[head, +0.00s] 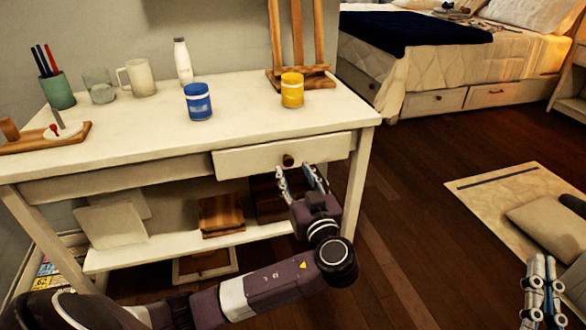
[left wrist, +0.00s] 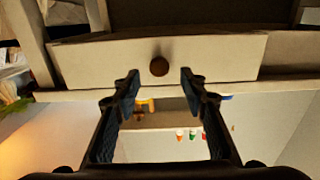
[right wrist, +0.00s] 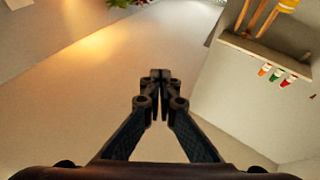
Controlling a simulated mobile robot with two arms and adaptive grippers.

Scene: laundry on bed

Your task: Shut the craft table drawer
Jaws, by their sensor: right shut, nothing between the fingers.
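The white craft table (head: 140,130) stands in front of me. Its drawer (head: 240,163) is under the right part of the tabletop, and its front seems to stand out a little from the table's front. A dark round knob (head: 288,160) sits on the drawer front and also shows in the left wrist view (left wrist: 159,66). My left gripper (head: 300,176) is open just in front of the drawer, its fingertips on either side of the knob in the left wrist view; I cannot tell whether they touch. My right gripper (head: 540,268) is shut and empty, away from the table.
A blue paint jar (head: 198,102), a yellow paint jar (head: 292,90), a mug (head: 137,78), a bottle (head: 183,62) and an easel (head: 298,45) stand on the tabletop. A lower shelf (head: 140,256) holds boards and boxes. A rug (head: 500,200) and clear wooden floor lie to the right.

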